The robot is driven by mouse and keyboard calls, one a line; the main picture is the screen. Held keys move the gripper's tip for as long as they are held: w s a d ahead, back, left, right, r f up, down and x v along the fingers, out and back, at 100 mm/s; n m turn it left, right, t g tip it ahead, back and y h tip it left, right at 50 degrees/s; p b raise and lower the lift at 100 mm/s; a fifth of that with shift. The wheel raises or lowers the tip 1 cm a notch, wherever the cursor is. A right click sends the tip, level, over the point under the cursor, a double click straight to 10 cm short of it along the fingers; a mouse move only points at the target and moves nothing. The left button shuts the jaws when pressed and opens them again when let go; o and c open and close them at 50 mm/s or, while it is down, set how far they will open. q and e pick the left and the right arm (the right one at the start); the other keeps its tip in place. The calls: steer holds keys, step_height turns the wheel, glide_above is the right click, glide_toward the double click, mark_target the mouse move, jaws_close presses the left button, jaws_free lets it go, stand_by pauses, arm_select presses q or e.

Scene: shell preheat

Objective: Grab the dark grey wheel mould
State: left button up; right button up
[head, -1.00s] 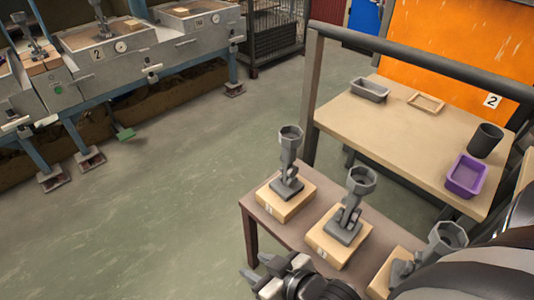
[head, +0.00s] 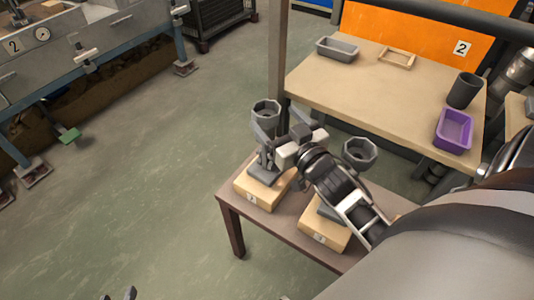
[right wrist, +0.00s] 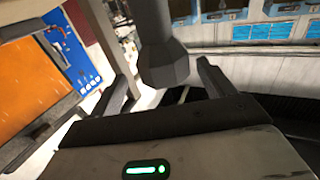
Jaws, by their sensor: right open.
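The dark grey mould (head: 266,113) with an octagonal cup on top stands upright on a tan block at the left of the small brown table. My right gripper (head: 277,146) is open beside its upper stem, reaching from the right. In the right wrist view the mould's faceted cup (right wrist: 165,64) shows between the two spread fingers (right wrist: 163,88); I cannot tell whether they touch it. A similar grey mould (head: 360,153) stands to the right, partly hidden by my right arm. Only the tips of my left gripper (head: 117,294) show at the bottom edge, apart and empty.
The brown table (head: 282,233) carries tan blocks (head: 258,192). Behind it, a beige workbench (head: 385,96) holds a grey tray (head: 337,48), a wooden frame (head: 397,57), a dark cup (head: 464,90) and a purple tray (head: 453,131). A post rises behind the left mould.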

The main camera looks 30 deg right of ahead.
mark_target(261, 105)
steer(key=w, duration=0.6)
steer(key=shift+a, duration=0.1)
steer(key=c, duration=1.5)
steer(key=shift+r, duration=0.1)
steer(key=shift+c, duration=1.3)
